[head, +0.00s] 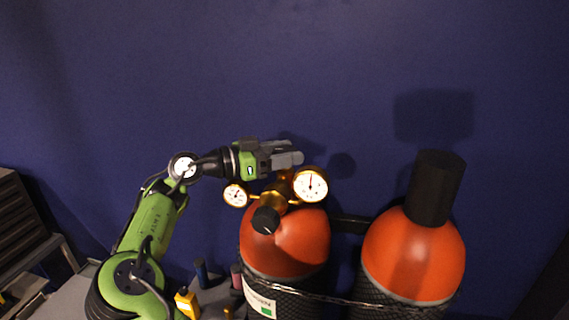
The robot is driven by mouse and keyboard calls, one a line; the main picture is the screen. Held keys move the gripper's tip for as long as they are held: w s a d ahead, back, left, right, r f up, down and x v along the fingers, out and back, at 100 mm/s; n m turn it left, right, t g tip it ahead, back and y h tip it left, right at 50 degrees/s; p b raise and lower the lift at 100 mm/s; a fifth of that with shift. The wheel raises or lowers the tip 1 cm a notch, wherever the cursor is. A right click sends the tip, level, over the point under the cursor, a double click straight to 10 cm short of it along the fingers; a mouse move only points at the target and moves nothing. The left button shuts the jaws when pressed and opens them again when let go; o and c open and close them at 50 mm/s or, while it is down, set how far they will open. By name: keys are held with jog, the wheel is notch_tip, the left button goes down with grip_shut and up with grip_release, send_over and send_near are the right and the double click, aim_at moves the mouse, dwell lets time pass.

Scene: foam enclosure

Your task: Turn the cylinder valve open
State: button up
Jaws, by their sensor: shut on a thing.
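Two orange gas cylinders stand against the wall. The left cylinder (290,245) carries a brass regulator (272,197) with two round white gauges, a small left one (236,195) and a larger right one (310,184). A black knob (266,220) faces forward on the regulator. The right cylinder (414,255) has a tall black cap (435,188). My gripper (288,158) reaches in from the left, just above and behind the regulator, fingers pointing right. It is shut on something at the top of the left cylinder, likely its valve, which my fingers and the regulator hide.
A dark rail and strap (340,303) hold the cylinders. A yellow item (187,302) and small dark bottles (202,273) stand on a grey surface left of the cylinders. Dark shelving (25,235) is at the far left. The blue wall above is bare.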

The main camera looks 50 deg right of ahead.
jog(key=shift+r, duration=0.3)
jog(key=o, duration=1.1)
jog(key=shift+w+d, duration=0.2)
jog(key=shift+w, duration=0.05)
jog(key=shift+c, duration=0.2)
jog(key=shift+s+a, duration=0.35)
jog(key=shift+s, duration=0.05)
jog(key=shift+w+f, duration=0.1)
jog(key=shift+w, duration=0.1)
jog(key=p+v, duration=0.3)
jog(key=v, duration=1.2)
jog(key=shift+a, duration=0.35)
jog(key=shift+s, duration=0.1)
